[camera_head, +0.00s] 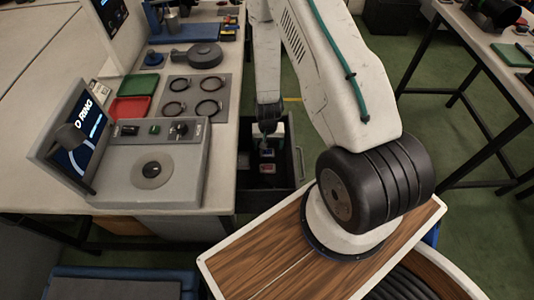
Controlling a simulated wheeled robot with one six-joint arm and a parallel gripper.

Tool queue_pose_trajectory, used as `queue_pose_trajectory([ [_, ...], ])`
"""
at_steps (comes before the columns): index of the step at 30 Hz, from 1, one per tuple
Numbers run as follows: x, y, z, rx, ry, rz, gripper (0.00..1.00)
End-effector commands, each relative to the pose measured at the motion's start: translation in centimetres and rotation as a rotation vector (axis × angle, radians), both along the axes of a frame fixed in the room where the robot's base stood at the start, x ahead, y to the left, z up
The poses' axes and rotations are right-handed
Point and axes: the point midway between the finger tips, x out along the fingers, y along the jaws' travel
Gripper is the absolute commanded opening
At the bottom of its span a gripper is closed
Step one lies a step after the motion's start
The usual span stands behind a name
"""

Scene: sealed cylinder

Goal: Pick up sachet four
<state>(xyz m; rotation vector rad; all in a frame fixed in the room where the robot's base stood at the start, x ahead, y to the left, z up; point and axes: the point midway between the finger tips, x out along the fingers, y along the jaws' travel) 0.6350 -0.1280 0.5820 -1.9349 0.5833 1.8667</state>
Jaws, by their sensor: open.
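My gripper (268,128) hangs pointing down at the end of my arm, above an open dark drawer (297,165) beside the workbench. It is small in view and its jaws look empty. Small packets lie in the drawer below it: a bluish one (267,154) and a red-and-white one (267,168). Their labels are too small to read, so I cannot tell which is sachet four. Part of the drawer's inside is hidden by my gripper and arm.
The workbench (225,130) on the left holds a grey machine (150,165) with a tilted screen (82,140), a green tray (139,85), a red tray (130,108) and a panel with dark rings (192,97). A dark-legged table (500,75) stands at right. Green floor lies between.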

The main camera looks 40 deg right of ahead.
Motion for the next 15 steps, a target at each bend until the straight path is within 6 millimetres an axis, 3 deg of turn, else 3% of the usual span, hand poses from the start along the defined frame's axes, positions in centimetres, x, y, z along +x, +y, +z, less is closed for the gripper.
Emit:
queue_pose_trajectory([
  [4,1.6,-0.8,-0.4,-0.036,-0.068,-0.016,0.78],
  [15,1.8,-0.9,-4.4,-0.037,-0.071,-0.014,0.78],
])
